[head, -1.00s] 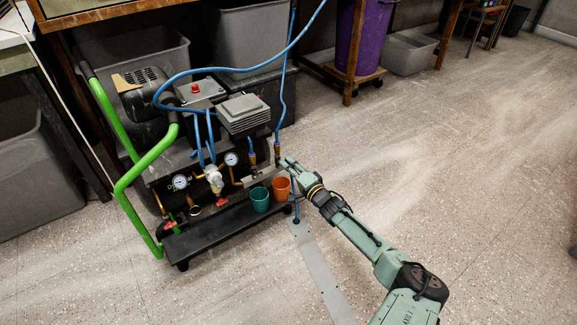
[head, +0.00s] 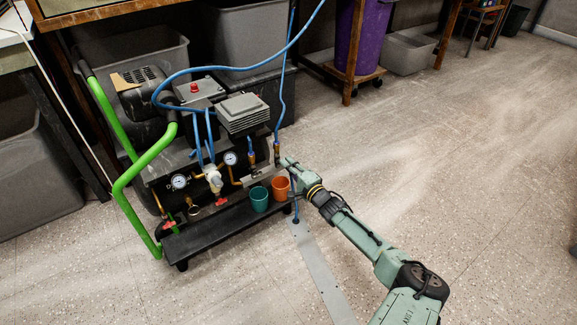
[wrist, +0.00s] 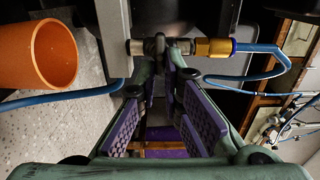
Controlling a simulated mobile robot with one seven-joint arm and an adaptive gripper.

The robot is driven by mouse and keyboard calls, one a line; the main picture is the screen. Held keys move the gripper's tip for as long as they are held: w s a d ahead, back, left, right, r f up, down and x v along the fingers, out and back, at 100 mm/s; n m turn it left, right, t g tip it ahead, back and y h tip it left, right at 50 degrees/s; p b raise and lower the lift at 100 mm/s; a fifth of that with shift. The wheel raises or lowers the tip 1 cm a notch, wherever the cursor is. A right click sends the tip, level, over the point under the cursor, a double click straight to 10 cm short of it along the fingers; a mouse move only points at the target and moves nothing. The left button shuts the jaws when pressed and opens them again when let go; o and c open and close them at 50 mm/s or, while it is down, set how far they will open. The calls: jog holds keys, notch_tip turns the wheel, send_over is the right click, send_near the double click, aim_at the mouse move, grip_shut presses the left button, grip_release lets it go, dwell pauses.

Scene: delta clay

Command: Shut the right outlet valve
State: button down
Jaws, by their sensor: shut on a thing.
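The compressor (head: 215,150) stands on the floor with its green handle at the left. Two brass outlets with blue hoses rise on its right side. My gripper (head: 285,162) reaches the right outlet (head: 277,149) from the right; the valve handle itself is hidden there. In the wrist view the outlet valve (wrist: 138,47) lies across the picture, with a brass fitting (wrist: 214,47) and blue hose on its right. My purple-padded gripper (wrist: 163,72) is shut on the valve's dark handle (wrist: 158,43), mostly covered by the fingertips. The handle's exact angle is hard to tell.
A teal cup (head: 259,199) and an orange cup (head: 281,187) stand on the compressor's front shelf, close to my gripper. Two pressure gauges and red-handled valves sit further left. A grey strip (head: 322,270) lies on the floor. The floor at the right is clear.

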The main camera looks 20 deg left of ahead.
jog(key=c, duration=1.7)
grip_release()
jog(key=v, duration=1.2)
jog(key=shift+s, duration=0.1)
